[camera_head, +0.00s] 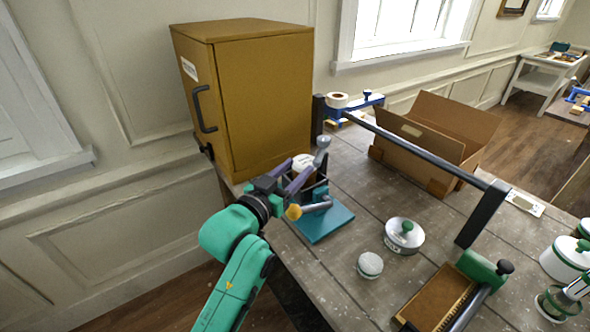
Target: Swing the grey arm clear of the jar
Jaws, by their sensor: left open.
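A small stand with a teal base plate (322,224) sits near the table's left edge. A pale jar (303,163) shows partly at the stand, behind my gripper. I cannot tell whether a finger touches the grey arm. A yellow knob (293,212) shows just below the fingers. My right gripper is out of view.
A tall ochre cabinet (262,95) stands behind the stand. A dark bar (420,150) on posts crosses the table, before an open cardboard box (435,135).

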